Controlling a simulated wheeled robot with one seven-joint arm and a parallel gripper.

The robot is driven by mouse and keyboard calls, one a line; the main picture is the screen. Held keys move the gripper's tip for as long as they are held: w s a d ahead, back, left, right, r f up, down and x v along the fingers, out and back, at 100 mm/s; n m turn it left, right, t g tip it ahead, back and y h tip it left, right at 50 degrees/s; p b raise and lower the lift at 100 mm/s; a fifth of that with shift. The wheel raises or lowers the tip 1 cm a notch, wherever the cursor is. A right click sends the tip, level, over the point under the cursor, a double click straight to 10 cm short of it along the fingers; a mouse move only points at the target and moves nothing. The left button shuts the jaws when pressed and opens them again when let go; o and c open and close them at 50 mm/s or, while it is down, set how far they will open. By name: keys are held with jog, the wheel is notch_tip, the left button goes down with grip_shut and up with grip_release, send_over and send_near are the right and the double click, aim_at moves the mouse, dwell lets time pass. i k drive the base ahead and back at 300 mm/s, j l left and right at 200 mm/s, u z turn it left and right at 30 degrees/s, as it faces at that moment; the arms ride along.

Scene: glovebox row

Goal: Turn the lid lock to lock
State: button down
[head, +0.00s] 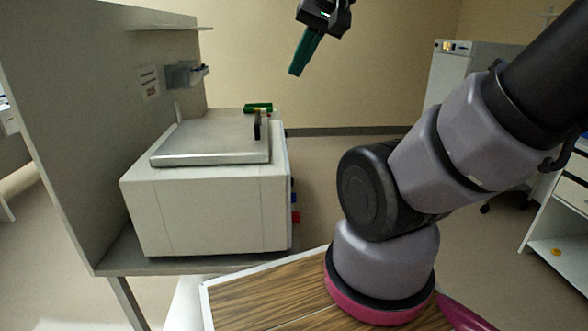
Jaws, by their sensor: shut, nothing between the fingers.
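A white box-shaped unit (205,205) stands on a grey bench at the left. Its flat grey metal lid (210,140) lies closed on top. A dark upright lever (257,126) stands at the lid's right edge; it looks like the lid lock, but its markings are too small to read. My gripper (295,70) is high at the top middle, above and to the right of the unit. Its green fingers are shut, point downward and hold nothing. It is apart from the lid and the lever.
A grey partition (100,130) rises along the unit's left side, with a small clear bin (183,75) fixed to it. A green item (258,107) lies behind the lid. Red and blue parts (295,216) stick out on the unit's right side. Open floor (315,180) lies to the right.

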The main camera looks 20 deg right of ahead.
aim_at(295, 215)
jog(key=l+u, duration=0.15)
jog(key=l, duration=0.35)
jog(key=k+l+u, duration=0.15)
jog(key=l, duration=0.4)
jog(key=l+u, duration=0.1)
jog(key=l, duration=0.4)
